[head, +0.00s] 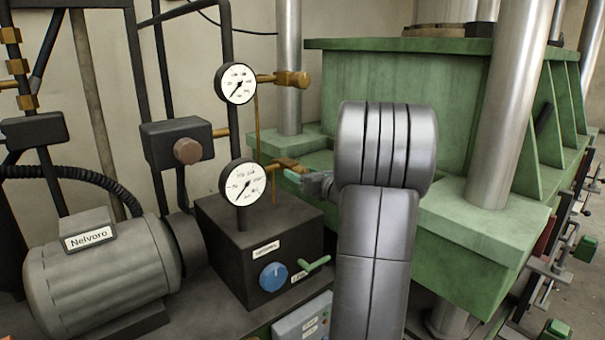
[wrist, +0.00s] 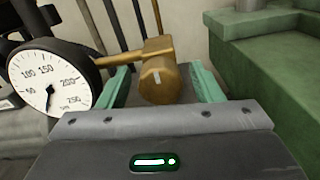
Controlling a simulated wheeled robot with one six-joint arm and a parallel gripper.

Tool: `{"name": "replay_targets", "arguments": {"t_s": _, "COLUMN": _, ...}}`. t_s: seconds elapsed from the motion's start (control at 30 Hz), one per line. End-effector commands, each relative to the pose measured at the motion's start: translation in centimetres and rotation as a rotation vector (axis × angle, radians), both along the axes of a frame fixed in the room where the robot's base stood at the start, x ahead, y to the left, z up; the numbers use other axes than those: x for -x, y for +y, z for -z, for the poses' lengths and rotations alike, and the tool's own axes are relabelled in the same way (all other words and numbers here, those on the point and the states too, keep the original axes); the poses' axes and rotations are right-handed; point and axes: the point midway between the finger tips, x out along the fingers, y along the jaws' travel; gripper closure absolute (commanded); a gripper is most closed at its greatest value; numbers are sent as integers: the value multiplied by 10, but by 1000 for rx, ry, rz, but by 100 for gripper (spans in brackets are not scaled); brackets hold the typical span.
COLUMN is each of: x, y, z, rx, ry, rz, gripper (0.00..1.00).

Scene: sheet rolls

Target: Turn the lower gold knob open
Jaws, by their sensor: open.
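The lower gold knob (head: 288,165) sits on a short brass stem to the right of the lower round gauge (head: 242,183). In the wrist view the knob (wrist: 158,84) shows a small pale mark on its rounded end. My gripper (head: 300,177) is open, its green fingers standing on either side of the knob in the wrist view (wrist: 164,84). A gap shows between the knob and the right finger; whether the left finger touches is unclear. My arm hides part of the gripper in the head view. The upper gold knob (head: 293,79) is beside the upper gauge (head: 236,83).
A dark box (head: 262,238) with a blue dial (head: 273,277) and a green lever (head: 317,263) stands below the gauges. The green press frame (head: 400,70) and a steel column (head: 510,100) stand to the right. A grey motor (head: 100,265) is at the left.

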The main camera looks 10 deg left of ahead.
Motion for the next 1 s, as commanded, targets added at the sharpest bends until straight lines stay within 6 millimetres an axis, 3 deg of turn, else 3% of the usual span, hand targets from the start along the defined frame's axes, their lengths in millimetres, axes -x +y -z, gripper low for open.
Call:
{"name": "replay_targets", "arguments": {"t_s": 0.2, "x": 0, "y": 0, "z": 0, "rx": 0, "ry": 0, "rz": 0, "gripper": 42}}
{"name": "replay_targets", "arguments": {"t_s": 0.43, "x": 0, "y": 0, "z": 0, "rx": 0, "ry": 0, "rz": 0, "gripper": 85}}
{"name": "replay_targets", "arguments": {"t_s": 0.77, "x": 0, "y": 0, "z": 2, "rx": 26, "ry": -34, "rz": 0, "gripper": 85}}
{"name": "replay_targets", "arguments": {"t_s": 1.0, "x": 0, "y": 0, "z": 5, "rx": 114, "ry": -150, "rz": -1, "gripper": 85}}
